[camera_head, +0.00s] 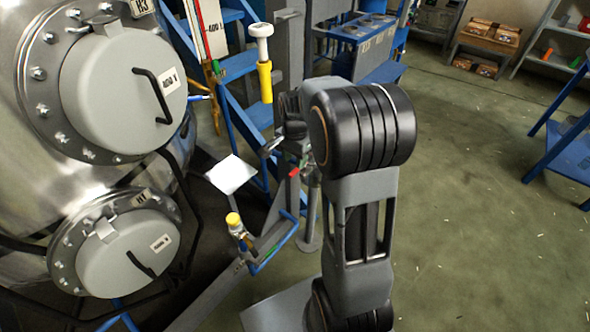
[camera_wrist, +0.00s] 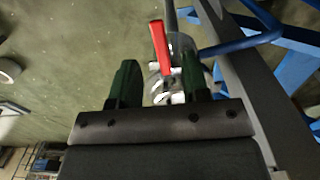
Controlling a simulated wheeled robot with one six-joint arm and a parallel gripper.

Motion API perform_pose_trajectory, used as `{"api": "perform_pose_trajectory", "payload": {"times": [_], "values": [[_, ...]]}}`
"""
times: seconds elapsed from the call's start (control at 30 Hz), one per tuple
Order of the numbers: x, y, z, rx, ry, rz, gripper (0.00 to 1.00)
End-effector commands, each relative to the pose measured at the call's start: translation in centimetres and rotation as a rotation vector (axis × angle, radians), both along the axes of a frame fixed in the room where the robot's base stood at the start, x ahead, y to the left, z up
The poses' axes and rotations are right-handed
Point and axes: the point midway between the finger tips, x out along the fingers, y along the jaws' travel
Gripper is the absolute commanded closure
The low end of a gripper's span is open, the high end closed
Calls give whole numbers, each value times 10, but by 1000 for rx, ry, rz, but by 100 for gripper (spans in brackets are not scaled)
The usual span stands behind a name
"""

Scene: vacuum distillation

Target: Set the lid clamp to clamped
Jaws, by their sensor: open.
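In the wrist view, a red lever (camera_wrist: 159,45) on a metal fitting (camera_wrist: 176,72) shows between the fingertips of my gripper (camera_wrist: 158,65). My gripper is open, with its two dark green fingers on either side of the fitting. I cannot tell whether they touch it. The lever stands up and leans slightly left in the picture. The red lever also shows small in the head view (camera_head: 294,172), beside my arm. I cannot tell if it is the lid clamp or how it is set. In the head view my arm hides much of the gripper.
A steel vessel with an upper round grey lid (camera_head: 125,88) and a lower one (camera_head: 128,258) stands at the left. A yellow-capped valve (camera_head: 235,222), a white plate (camera_head: 231,175) and blue frames (camera_head: 262,118) are close to my arm. Green floor (camera_head: 480,230) is open at the right.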

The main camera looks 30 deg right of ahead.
Motion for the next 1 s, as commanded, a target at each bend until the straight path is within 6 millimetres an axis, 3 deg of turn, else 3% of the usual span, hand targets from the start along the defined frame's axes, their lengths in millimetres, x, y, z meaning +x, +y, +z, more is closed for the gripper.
{"api": "perform_pose_trajectory", "payload": {"times": [0.1, 0.3, 0.73, 1.0], "values": [[0, 0, -19, 0, 1, 0, 57], [0, 0, -37, 0, 0, 1, 57], [0, 0, -42, 0, -1, 1, 57], [0, 0, -42, 0, -1, 1, 82]]}}
